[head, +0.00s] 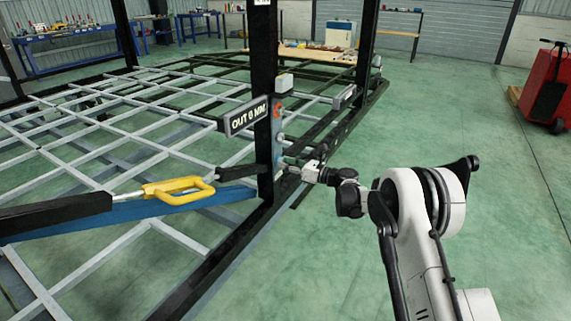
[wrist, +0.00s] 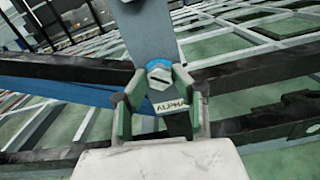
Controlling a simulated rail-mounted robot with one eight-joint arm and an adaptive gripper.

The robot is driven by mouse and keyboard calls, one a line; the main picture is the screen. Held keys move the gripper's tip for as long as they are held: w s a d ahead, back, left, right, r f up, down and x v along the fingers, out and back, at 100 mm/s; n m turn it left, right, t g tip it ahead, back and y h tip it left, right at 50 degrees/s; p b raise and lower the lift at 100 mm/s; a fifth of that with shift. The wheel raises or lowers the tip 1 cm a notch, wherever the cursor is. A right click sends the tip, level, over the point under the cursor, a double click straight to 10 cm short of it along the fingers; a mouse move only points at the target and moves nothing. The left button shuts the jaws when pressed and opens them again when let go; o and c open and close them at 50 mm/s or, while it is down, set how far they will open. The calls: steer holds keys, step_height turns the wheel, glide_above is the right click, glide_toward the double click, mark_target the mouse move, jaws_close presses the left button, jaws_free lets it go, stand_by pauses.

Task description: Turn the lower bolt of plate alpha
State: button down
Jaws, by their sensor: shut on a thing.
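Plate alpha is a grey-blue plate (wrist: 160,25) labelled ALPHA in the wrist view. In the head view, the plate (head: 278,128) runs along the black upright post. Its lower bolt (wrist: 159,70) has a pale hex head with a blue ring behind it, just above the label. My gripper (wrist: 159,80) is shut on this bolt, one finger on each side of the head. In the head view my gripper (head: 304,172) reaches the foot of the post from the right. The contact there is too small to make out. An orange-red piece shows higher up the plate.
A sign reading "OUT 6 MM" (head: 247,117) stands out left of the post. Grey lattice bars (head: 100,152) fill the chassis. The green floor right of the chassis is clear up to a red cart (head: 545,88).

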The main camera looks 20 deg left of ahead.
steer(key=shift+d+m, duration=0.1)
steer(key=shift+m, duration=2.1)
steer(key=c, duration=1.5)
jaws_free()
steer(key=shift+w+d, duration=0.1)
steer(key=shift+o, duration=0.3)
steer(key=s+d, duration=0.2)
steer(key=d, duration=0.9)
steer(key=shift+d, duration=0.35)
steer(key=shift+s, duration=0.1)
